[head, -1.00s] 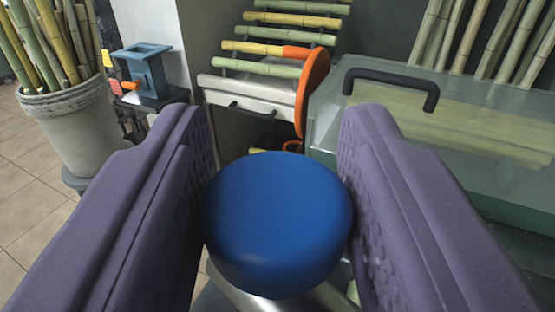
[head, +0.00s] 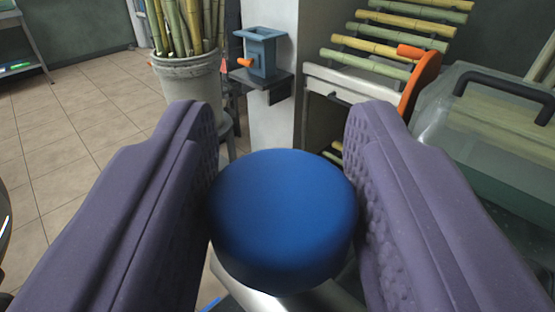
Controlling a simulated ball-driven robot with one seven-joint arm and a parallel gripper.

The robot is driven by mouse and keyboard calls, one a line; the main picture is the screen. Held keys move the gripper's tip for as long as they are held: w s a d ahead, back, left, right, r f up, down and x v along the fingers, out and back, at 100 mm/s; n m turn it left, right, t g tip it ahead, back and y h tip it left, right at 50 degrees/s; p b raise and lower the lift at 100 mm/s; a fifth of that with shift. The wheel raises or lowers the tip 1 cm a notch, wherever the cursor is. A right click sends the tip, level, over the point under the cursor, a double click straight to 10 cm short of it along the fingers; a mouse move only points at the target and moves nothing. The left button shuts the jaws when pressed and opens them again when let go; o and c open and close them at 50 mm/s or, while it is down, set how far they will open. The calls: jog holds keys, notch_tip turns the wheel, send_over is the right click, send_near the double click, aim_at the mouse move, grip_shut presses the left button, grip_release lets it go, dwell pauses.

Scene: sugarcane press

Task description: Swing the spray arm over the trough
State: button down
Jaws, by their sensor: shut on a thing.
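My gripper (head: 283,215) fills the lower middle of the head view, its two purple fingers on either side of a round blue knob (head: 283,212). The fingers are shut on the knob. A pale metal part (head: 285,300) shows just under the knob, mostly hidden by it; I cannot tell how far it reaches. The knob looks like the handle of the spray arm, but the rest of the arm is hidden. I cannot make out the trough for sure.
A clear-lidded glass case (head: 470,140) with a black handle (head: 508,88) stands at the right. A blue box (head: 262,52) sits on a small shelf. A bucket of canes (head: 188,85) stands left. Tiled floor (head: 75,130) is open at left.

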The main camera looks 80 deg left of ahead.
jog(key=c, duration=0.7)
grip_release()
jog(key=shift+d, duration=0.1)
jog(key=v, duration=0.7)
jog(key=shift+d+p, duration=0.35)
jog(key=shift+p, duration=0.05)
